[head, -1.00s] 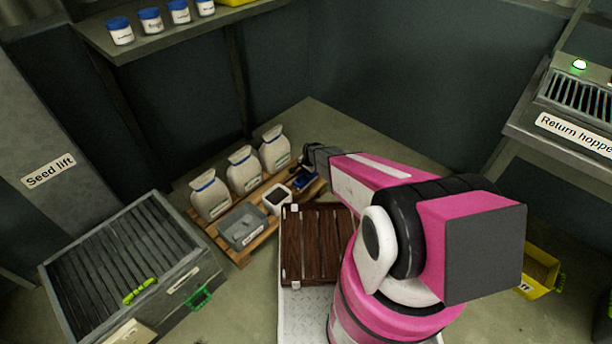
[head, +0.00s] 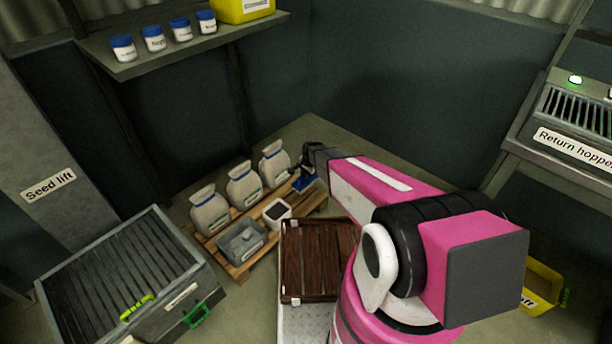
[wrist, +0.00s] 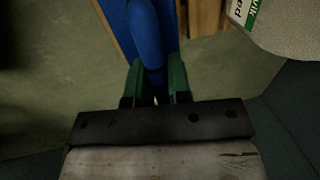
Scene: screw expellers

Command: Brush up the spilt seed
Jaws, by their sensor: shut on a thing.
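My gripper (wrist: 158,88) is shut on the blue handle (wrist: 148,35) of a tool in the wrist view, with a green finger on each side. In the head view the blue tool (head: 304,184) shows below my gripper (head: 308,170), at the back right end of the wooden pallet. I cannot tell whether it is a brush or a dustpan, or whether it touches the pallet. I can make out no spilt seed in these frames.
The pallet (head: 240,270) holds three white sacks (head: 244,184), a grey bin (head: 241,242) and a white tub (head: 277,212). A slatted box (head: 125,280) stands at left, the return hopper (head: 580,125) at right. A yellow bin (head: 540,285) is at lower right. Floor behind the pallet is clear.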

